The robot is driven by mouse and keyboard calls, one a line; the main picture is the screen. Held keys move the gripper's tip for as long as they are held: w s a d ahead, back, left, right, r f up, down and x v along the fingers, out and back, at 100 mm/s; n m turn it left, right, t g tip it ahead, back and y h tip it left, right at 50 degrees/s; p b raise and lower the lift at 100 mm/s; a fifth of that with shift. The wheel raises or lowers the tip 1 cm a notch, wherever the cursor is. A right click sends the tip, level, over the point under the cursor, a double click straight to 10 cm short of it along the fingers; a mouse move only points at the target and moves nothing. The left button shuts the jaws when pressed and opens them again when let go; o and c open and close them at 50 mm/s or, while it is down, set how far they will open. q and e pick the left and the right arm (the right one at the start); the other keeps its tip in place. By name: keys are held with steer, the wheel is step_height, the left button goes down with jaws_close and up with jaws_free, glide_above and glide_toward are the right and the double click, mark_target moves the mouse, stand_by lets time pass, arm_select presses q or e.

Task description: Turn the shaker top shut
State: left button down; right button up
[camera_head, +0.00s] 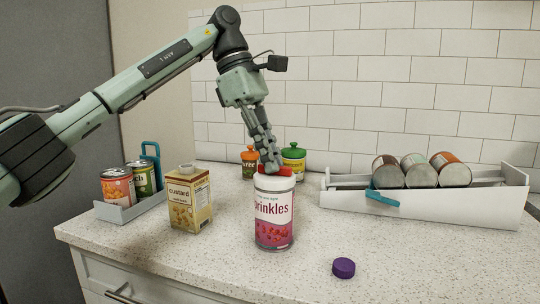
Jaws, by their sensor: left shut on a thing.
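The shaker (274,221) is a white and pink cylinder labelled "sprinkles". It stands upright near the front middle of the counter. Its white top (274,182) has a red piece (262,170) on it. My left gripper (271,165) comes down from above and is shut on the red piece. The fingers cover part of it, so I cannot tell how far it is turned. My right gripper is not in the picture.
A custard carton (188,205) and a grey caddy of cans (130,212) stand left. Orange-topped and green-topped jars (293,160) stand behind. A white rack (430,205) with cans is right. A purple cap (344,267) lies near the front edge.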

arm_select(q)
steer(key=c, duration=1.6)
jaws_free()
steer(key=shift+r, duration=0.1)
steer(key=v, duration=0.7)
steer(key=shift+a+r, duration=0.1)
steer(key=shift+r, duration=0.05)
